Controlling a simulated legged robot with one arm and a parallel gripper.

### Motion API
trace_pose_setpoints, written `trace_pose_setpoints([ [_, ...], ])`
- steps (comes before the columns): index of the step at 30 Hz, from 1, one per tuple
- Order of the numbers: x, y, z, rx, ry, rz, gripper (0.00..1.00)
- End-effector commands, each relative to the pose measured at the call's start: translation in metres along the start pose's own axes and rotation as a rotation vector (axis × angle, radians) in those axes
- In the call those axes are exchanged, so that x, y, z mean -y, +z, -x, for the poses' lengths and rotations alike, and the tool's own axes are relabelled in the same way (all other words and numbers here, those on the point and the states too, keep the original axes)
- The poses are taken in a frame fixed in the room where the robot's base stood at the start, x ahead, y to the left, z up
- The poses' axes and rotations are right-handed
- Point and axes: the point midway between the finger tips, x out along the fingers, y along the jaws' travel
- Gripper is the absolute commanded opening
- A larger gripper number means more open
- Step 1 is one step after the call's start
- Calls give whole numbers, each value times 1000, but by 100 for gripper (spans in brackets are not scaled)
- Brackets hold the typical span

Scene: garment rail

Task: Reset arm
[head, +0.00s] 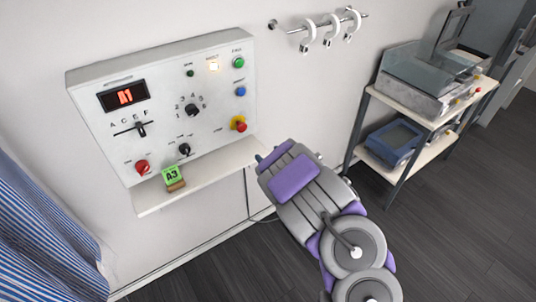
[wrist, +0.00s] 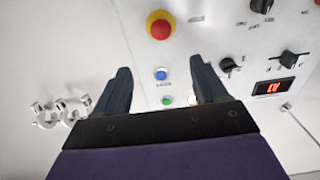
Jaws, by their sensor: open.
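My gripper (wrist: 160,65) is open and empty in the wrist view, its two dark fingers apart. It faces the white control panel (head: 165,100), which also shows in the wrist view (wrist: 215,30). Between the fingers I see a blue button (wrist: 161,74) and a green button (wrist: 167,101); a red knob on a yellow base (wrist: 160,25) lies beyond the tips. I cannot tell the exact gap to the panel. In the head view my arm reaches up from the lower right, its end near the panel's lower right corner, hiding most of the gripper.
The panel's red display (head: 125,96) seems to read A1. A narrow shelf (head: 215,172) below holds a green A3 tag (head: 172,177). A wall rail (head: 320,24) carries white hooks. A shelving rack (head: 420,115) with equipment stands right. A striped cloth (head: 40,240) hangs left.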

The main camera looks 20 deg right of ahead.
Motion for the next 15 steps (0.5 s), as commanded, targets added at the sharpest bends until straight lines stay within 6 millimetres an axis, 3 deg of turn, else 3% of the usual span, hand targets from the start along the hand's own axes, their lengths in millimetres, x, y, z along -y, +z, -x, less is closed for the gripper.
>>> trace_pose_setpoints([
  [11,0,0,0,0,1,1,72],
  [15,-10,-6,-1,29,39,23,72],
])
